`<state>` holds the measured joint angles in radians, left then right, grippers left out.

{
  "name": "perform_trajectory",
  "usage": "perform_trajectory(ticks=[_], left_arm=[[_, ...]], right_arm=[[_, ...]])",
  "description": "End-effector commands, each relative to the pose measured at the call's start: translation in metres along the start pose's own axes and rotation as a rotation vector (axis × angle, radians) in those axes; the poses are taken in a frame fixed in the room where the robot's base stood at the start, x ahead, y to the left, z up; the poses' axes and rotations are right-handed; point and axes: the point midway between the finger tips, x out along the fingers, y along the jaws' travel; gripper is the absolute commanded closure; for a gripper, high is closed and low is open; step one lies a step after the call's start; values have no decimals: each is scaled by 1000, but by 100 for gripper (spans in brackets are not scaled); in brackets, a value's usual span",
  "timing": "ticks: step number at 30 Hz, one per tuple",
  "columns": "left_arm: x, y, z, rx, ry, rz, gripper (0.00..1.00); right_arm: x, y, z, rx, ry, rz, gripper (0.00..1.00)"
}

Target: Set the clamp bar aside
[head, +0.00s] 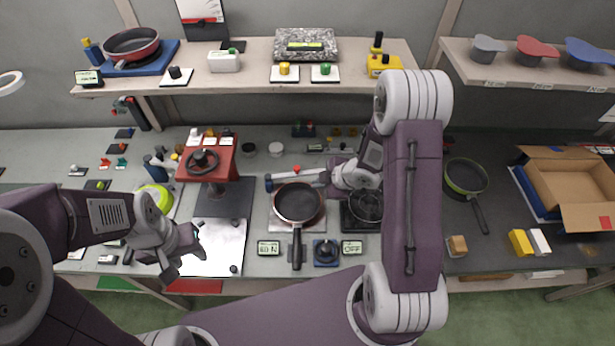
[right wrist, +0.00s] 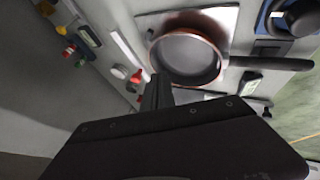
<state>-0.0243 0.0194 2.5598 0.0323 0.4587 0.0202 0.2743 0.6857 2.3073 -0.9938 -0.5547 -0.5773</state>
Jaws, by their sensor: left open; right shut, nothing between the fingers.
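The clamp bar (head: 286,177) appears to be the slim grey bar with a blue left end and a red knob, lying across the bench behind the pan. Its right end meets or passes under my right gripper (head: 327,176), and I cannot tell if they touch. The right gripper is shut with nothing in it. In the right wrist view its closed fingers (right wrist: 157,90) show next to a small red piece, probably the knob (right wrist: 137,75). My left gripper (head: 189,256) is open and empty over the front left of the bench, beside a white plate.
A copper-rimmed pan (head: 297,203) sits close in front of the bar, its handle towards me. A dark burner (head: 362,209) is to its right and a red-topped press (head: 207,160) to its left. A shelf (head: 240,80) runs behind. Small pucks lie behind the bar.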

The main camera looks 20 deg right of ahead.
Motion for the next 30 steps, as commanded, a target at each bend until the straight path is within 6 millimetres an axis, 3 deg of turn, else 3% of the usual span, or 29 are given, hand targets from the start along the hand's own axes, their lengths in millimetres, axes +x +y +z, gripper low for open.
perform_trajectory(ticks=[11,12,18,30], left_arm=[[2,0,0,0,0,0,57],[-8,0,-1,0,0,0,57],[-18,0,-2,0,0,0,57],[-18,0,-2,0,0,0,57]], right_arm=[[82,-1,0,2,-1,-3,100],[80,11,-2,1,-1,2,100],[93,32,0,2,-1,1,100],[98,36,1,3,-2,1,100]])
